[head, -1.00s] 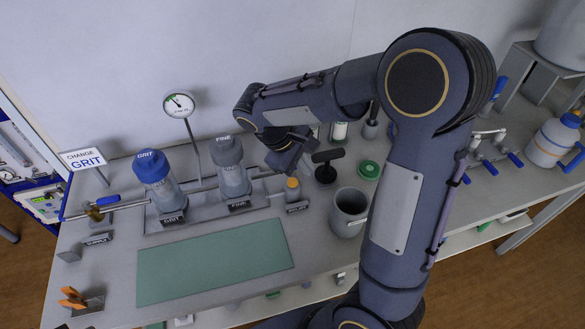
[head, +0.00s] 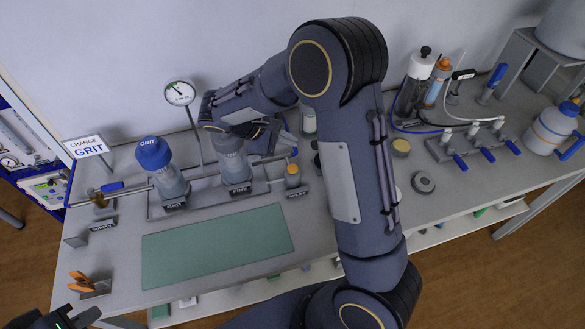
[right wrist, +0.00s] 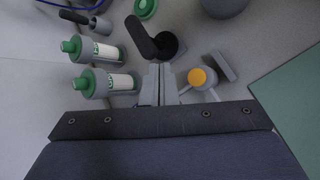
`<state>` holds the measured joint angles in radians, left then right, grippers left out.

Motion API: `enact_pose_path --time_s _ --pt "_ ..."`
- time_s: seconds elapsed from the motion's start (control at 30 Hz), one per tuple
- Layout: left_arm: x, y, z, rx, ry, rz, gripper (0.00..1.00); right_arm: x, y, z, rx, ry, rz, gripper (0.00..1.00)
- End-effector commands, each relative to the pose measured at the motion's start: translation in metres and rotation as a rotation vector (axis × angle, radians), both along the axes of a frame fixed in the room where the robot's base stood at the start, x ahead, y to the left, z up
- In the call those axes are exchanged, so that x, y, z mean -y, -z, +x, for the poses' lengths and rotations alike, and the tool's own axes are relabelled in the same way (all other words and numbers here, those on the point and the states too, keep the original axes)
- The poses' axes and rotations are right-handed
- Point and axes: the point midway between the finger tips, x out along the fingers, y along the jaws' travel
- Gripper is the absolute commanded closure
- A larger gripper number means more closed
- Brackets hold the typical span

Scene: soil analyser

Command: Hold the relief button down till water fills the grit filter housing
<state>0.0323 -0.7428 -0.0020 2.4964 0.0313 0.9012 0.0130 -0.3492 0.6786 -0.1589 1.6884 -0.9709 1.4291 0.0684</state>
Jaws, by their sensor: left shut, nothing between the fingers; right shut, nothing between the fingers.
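The relief button (head: 292,168) is an orange cap on a short grey post, right of the filters; the right wrist view also shows its orange cap (right wrist: 202,77). The grit filter housing (head: 168,180) stands upright under a blue GRIT cap (head: 152,152); I cannot tell its water level. My right gripper (right wrist: 158,78) is shut and empty, beside the orange cap and apart from it in the picture. In the head view its fingertips are hard to make out among my arm links. My left gripper (head: 82,317) is shut at the bottom left corner, partly cut off.
The fine filter (head: 235,170) stands beside the grit one, partly behind my right arm. A gauge (head: 180,92) rises behind them. A blue-handled supply valve (head: 103,193) is at left. A green mat (head: 215,245) lies clear in front. Green-capped cartridges (right wrist: 105,83) stand near my right gripper.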

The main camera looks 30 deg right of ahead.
Motion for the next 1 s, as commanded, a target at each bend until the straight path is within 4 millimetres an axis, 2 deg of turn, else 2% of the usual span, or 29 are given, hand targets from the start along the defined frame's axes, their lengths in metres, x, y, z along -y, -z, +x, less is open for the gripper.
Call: enact_pose_path --time_s 0.03,0.3,0.5,1.0 --pt "0.000 0.008 0.000 0.000 0.000 0.000 1.00 0.000 0.010 0.000 -0.001 0.000 -0.001 1.00" --pt "0.000 0.038 0.000 0.000 0.000 0.000 1.00 0.000 0.049 0.000 -0.002 -0.001 0.001 1.00" --pt "0.000 0.054 0.000 0.000 0.000 0.000 1.00 0.000 0.071 0.000 0.000 0.000 0.000 1.00" --pt "0.000 0.056 0.000 0.000 0.000 0.000 1.00 0.000 0.076 0.000 -0.001 0.000 0.001 1.00"
